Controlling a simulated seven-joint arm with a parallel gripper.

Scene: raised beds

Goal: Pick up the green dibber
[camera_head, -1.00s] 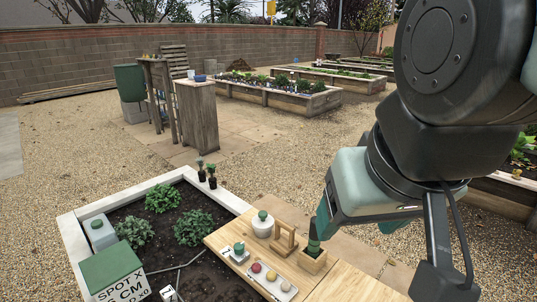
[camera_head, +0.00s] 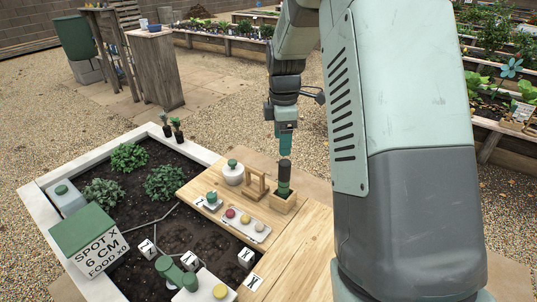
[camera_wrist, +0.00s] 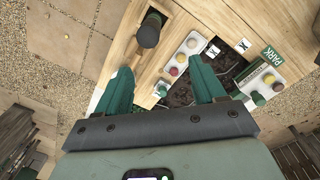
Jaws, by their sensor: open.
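The green dibber (camera_head: 284,173), a dark green upright cylinder, stands in a small wooden block holder (camera_head: 282,203) on the wooden board. In the wrist view the dibber (camera_wrist: 149,32) shows from above, its dark round top beyond my fingertips and not between them. My gripper (camera_head: 285,152) points down just above the dibber in the head view; whether it touches cannot be told there. In the wrist view my gripper (camera_wrist: 162,80) is open, with its two green fingers wide apart and nothing between them.
A planted bed with a white rim (camera_head: 38,205) lies left. A green-topped box (camera_head: 88,240) stands at its near corner.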

